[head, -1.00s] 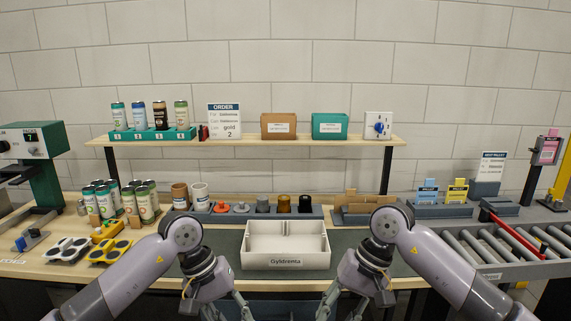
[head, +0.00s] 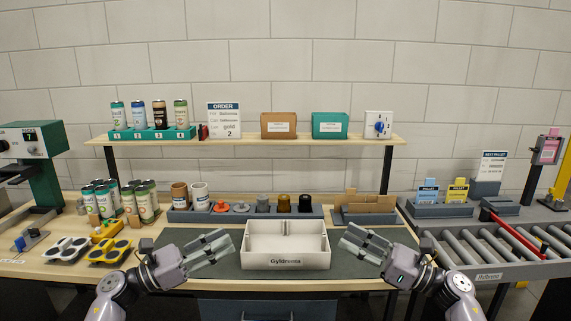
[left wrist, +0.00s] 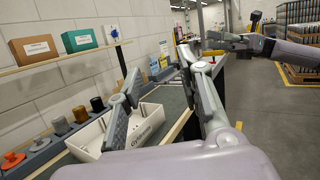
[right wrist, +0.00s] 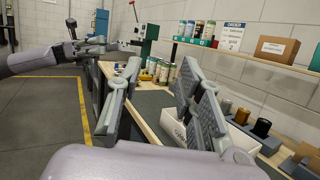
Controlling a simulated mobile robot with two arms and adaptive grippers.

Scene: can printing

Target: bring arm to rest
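In the head view my left gripper (head: 212,250) is over the dark mat at the front of the bench, left of the white tray, with its fingers toward the tray. The left wrist view (left wrist: 158,92) shows its fingers apart with nothing between them. My right gripper (head: 362,246) is to the right of the tray, its fingers pointing left toward the tray. The right wrist view (right wrist: 155,105) shows its fingers apart and empty.
The white tray labelled Gyldrenta (head: 286,262) stands empty between the grippers. A roller conveyor (head: 490,248) is at right. A shelf (head: 250,142) runs behind.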

